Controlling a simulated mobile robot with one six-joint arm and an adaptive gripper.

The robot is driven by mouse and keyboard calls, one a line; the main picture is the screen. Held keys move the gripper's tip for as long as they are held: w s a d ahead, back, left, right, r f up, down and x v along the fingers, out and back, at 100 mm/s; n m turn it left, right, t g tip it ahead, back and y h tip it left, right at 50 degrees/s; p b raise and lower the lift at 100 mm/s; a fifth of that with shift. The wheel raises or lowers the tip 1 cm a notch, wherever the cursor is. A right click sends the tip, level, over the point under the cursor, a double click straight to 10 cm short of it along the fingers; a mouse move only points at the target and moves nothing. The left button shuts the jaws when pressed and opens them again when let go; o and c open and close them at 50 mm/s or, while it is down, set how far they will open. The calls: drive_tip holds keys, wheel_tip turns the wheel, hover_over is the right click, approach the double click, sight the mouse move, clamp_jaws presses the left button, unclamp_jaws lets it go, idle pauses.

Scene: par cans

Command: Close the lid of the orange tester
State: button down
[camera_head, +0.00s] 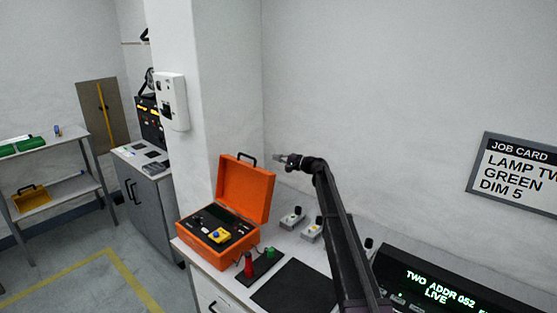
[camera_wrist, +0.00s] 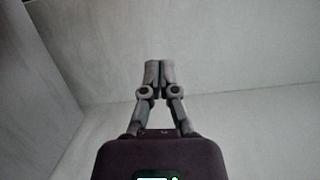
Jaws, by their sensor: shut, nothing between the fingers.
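The orange tester (camera_head: 218,232) sits on the left end of the bench. Its lid (camera_head: 246,188) stands open, upright at the back of the case, with a black handle on its top edge. Inside the case a dark panel with a yellow block (camera_head: 219,236) shows. My gripper (camera_head: 277,158) is shut and empty, just right of the lid's top edge in the head view and apart from it as far as I can tell. In the wrist view my gripper (camera_wrist: 160,66) has its fingertips together, facing bare wall; the tester is not in that view.
A red and a green plug-like piece stand on a black base (camera_head: 262,266) before the tester. A black mat (camera_head: 294,287) and small switch boxes (camera_head: 291,219) lie to the right. A lit console (camera_head: 440,285) stands at the right. A wall pillar (camera_head: 200,110) rises behind the tester.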

drive_tip(key=a, duration=0.9)
drive_tip(key=shift+a+r, duration=0.25)
drive_tip(key=shift+a, duration=0.1)
